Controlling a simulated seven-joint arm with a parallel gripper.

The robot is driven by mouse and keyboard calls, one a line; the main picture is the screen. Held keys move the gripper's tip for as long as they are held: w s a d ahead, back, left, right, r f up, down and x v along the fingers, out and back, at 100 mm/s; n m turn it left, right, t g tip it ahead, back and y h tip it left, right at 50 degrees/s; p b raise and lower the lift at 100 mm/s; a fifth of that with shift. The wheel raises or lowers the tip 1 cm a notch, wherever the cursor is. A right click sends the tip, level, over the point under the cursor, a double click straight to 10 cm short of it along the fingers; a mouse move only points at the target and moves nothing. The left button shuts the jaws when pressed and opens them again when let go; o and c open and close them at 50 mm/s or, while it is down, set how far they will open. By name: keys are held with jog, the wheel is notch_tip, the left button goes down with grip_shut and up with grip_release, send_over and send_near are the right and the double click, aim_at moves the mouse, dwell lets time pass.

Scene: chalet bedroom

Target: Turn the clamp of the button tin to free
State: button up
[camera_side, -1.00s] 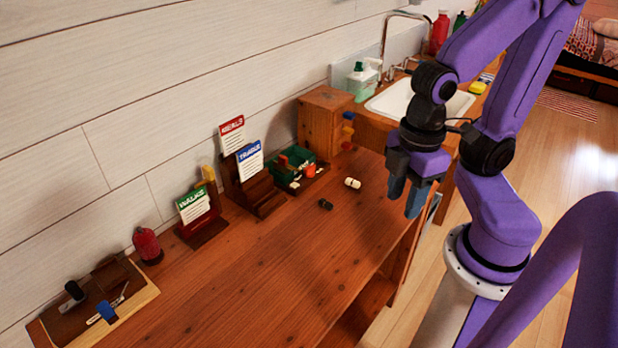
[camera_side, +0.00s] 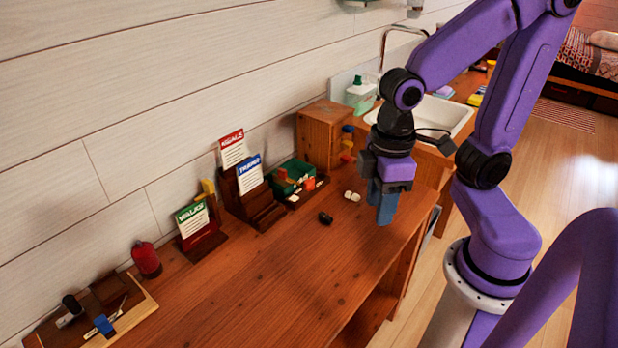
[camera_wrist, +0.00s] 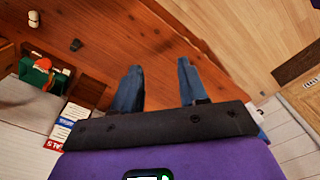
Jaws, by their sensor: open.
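My gripper (camera_side: 384,203) is open and empty, pointing down above the front right part of the wooden worktop. In the wrist view its two blue fingers (camera_wrist: 160,88) are apart with only bare wood between them. I cannot tell for sure which thing is the button tin. At the far left a wooden board (camera_side: 141,308) carries a dark brown block, a black knob (camera_side: 71,303) and a blue piece (camera_side: 104,325). A green box (camera_side: 287,186) with red and white things in it stands at the back; it also shows in the wrist view (camera_wrist: 62,83). My gripper is well away from both.
A black piece (camera_side: 326,218) and a white piece (camera_side: 352,196) lie on the worktop near my gripper. Card stands, one with a green-headed card (camera_side: 193,217), and a red bottle (camera_side: 146,260) line the wall. A wooden cabinet (camera_side: 318,137) stands behind. The front middle is clear.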

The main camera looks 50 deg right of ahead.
jog(key=w+m, duration=0.8)
jog(key=w, duration=0.4)
jog(key=m, duration=2)
send_over(309, 179)
notch_tip(309, 179, down, 8)
notch_tip(309, 179, down, 17)
jog(key=shift+r, duration=0.2)
grip_shut()
